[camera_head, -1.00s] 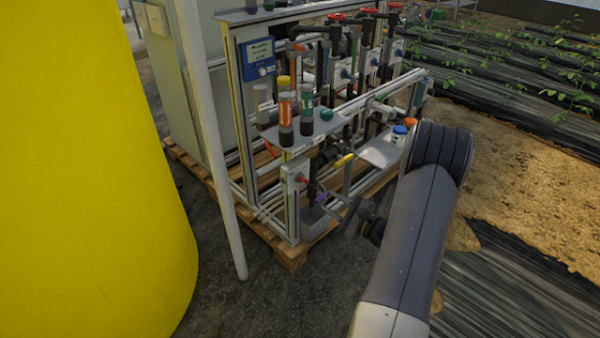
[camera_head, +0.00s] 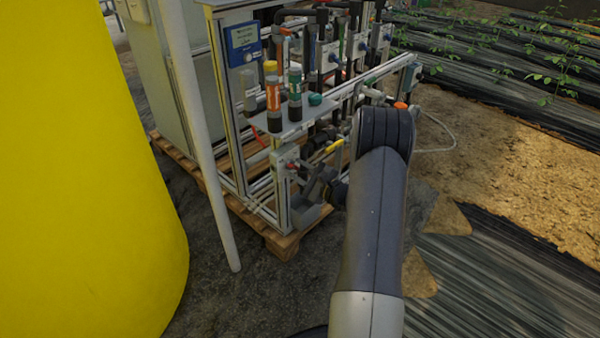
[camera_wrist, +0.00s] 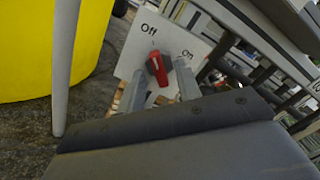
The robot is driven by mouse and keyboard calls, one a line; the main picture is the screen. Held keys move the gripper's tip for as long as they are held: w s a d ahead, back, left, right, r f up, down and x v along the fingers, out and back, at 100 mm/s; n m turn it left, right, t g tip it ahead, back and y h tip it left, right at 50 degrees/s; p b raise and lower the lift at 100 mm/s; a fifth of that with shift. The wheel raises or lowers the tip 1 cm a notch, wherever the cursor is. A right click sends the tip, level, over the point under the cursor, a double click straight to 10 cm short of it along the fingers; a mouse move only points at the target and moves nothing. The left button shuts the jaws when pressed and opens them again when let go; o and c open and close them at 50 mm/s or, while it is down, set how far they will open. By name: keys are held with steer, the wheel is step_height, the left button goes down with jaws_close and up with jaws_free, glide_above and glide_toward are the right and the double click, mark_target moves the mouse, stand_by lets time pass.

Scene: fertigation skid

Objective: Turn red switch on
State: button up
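The red switch (camera_wrist: 157,70) is on a pale panel (camera_wrist: 140,42) marked "Off" at the left and "On" at the right. In the wrist view its red handle leans toward the "Off" side. My gripper (camera_wrist: 158,88) is open, with one finger on each side of the red handle; I cannot tell if either finger touches it. In the head view the switch (camera_head: 291,165) shows as a small red spot on a grey box at the front post of the skid. My gripper (camera_head: 312,190) is close beside it there, partly hidden by my arm.
A large yellow tank (camera_head: 90,180) stands at the left, with a white pole (camera_head: 205,140) beside it. The skid's shelf (camera_head: 285,130) with bottles is above the switch. A yellow-handled valve (camera_head: 334,146) is to its right. The skid stands on a wooden pallet (camera_head: 283,246).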

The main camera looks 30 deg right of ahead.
steer(key=shift+c, duration=0.4)
jaws_close()
steer(key=shift+m, duration=0.3)
steer(key=m+p, duration=0.1)
steer(key=m, duration=0.3)
steer(key=m+p, duration=0.2)
steer(key=m, duration=0.3)
steer(key=shift+a, duration=0.1)
steer(key=m+p, duration=0.2)
steer(key=m, duration=0.2)
steer(key=shift+s, duration=0.1)
steer(key=shift+m+p, duration=0.85)
steer(key=shift+m, duration=1.25)
